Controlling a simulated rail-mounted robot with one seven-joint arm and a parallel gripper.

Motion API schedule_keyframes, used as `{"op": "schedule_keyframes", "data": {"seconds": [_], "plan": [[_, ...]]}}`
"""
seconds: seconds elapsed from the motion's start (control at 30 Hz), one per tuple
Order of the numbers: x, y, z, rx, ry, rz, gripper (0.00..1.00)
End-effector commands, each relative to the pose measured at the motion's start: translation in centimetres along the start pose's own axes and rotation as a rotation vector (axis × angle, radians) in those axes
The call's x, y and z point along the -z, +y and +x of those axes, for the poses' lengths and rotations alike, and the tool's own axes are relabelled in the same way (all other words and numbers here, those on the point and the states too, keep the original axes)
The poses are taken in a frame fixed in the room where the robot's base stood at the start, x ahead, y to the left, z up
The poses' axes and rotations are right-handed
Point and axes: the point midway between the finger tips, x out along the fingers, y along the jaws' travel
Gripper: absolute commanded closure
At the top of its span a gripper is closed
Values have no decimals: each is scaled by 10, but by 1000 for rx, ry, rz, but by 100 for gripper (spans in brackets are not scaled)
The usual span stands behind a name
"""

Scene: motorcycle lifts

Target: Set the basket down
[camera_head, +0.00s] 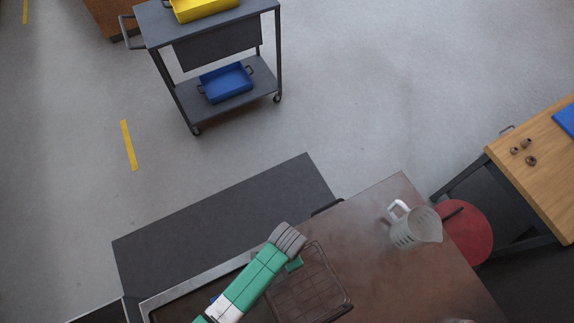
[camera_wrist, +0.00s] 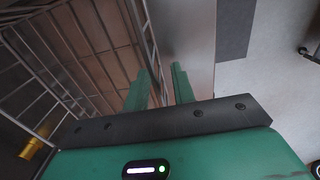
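A dark wire basket (camera_head: 322,298) shows on the brown metal table top (camera_head: 385,265), partly hidden by my arm. Whether its bottom touches the table cannot be told. In the wrist view the basket's mesh (camera_wrist: 75,45) fills the left side.
A clear measuring jug (camera_head: 415,228) stands on the table, right of the basket. A brass-coloured piece (camera_wrist: 32,148) shows at the wrist view's lower left. A red round stool seat (camera_head: 468,235), a wooden bench (camera_head: 540,160) and a grey cart (camera_head: 225,85) stand farther off.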

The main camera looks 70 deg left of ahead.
Motion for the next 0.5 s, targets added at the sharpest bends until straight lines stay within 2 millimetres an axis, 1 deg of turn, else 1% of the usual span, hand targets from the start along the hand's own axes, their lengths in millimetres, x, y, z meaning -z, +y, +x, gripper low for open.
{"op": "schedule_keyframes", "data": {"seconds": [0.07,0.3,0.4,0.5], "plan": [[1,0,-12,1,3,0,75],[1,-1,-73,2,4,-1,75],[1,0,-95,2,4,-1,75],[1,0,-110,1,2,-1,75]]}}
